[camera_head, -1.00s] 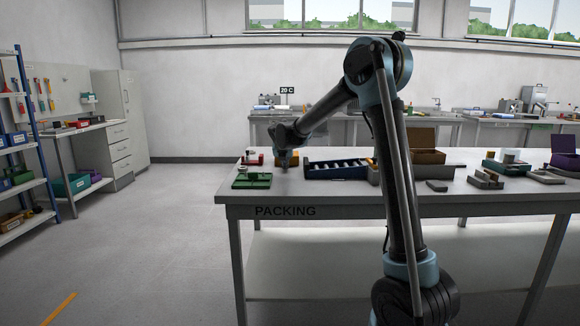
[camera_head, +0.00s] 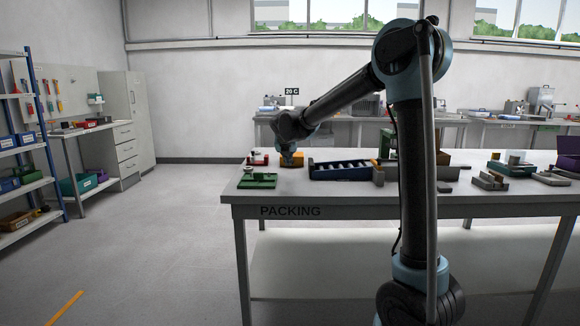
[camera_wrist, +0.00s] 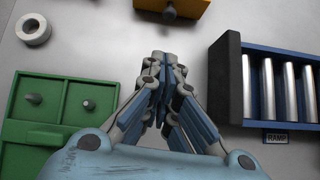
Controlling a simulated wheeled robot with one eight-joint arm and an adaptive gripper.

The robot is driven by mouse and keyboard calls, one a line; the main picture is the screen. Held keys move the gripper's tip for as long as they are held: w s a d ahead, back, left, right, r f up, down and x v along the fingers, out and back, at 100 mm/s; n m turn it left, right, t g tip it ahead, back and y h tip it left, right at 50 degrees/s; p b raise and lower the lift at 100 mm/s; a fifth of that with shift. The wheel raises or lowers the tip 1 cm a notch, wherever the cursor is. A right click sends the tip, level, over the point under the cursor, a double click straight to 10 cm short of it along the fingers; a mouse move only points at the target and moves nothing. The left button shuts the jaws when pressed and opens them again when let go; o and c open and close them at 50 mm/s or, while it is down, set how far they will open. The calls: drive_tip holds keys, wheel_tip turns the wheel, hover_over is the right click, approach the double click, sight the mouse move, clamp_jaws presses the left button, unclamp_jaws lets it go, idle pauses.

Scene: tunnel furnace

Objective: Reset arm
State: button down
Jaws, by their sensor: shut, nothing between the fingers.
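My gripper (camera_wrist: 160,62) is shut and empty in the wrist view, pointing down over the table top. In the head view my gripper (camera_head: 288,160) is small and dark, at the end of the arm above the left part of the packing table (camera_head: 330,210).
An orange-yellow block (camera_wrist: 185,10) lies ahead of the gripper, and a white ring (camera_wrist: 33,30) sits at upper left. The head view also shows a grey fixture (camera_head: 490,181) further right. Shelves (camera_head: 25,175) stand far left. Open floor lies left of the table.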

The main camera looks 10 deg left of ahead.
drive_tip(key=s+d+m, duration=0.2)
drive_tip(key=s+d, duration=0.1)
drive_tip(key=d, duration=0.2)
drive_tip(key=s+d+r+m+g, duration=0.1)
drive_tip(key=s+d+m, duration=0.2)
drive_tip(key=d, duration=0.2)
drive_tip(key=s+d+m+h, duration=0.1)
drive_tip(key=s+d+m, duration=0.2)
drive_tip(key=s+d, duration=0.1)
drive_tip(key=shift+d+r, duration=0.25)
drive_tip(key=shift+d, duration=0.5)
drive_tip(key=s+d+f+m+g, duration=0.2)
drive_tip(key=s+d+f+m, duration=0.2)
drive_tip(key=s+d+m, duration=0.75)
drive_tip(key=s+d+f+m+g, duration=0.1)
drive_tip(key=s+d+f+m, duration=0.2)
drive_tip(key=s+f+m, duration=0.2)
drive_tip(key=s+d+f+m+g, duration=0.1)
drive_tip(key=s+d+f+m, duration=0.3)
drive_tip(key=s, duration=0.8)
drive_tip(key=s+d+f+m+g, duration=0.1)
drive_tip(key=s+d+f+m, duration=0.2)
drive_tip(key=s+f+m, duration=0.3)
drive_tip(key=shift+s+d+f+m+g+y, duration=0.2)
drive_tip(key=shift+s+f+m+g+y, duration=0.15)
drive_tip(key=shift+s+m, duration=0.7)
drive_tip(key=shift+s, duration=0.1)
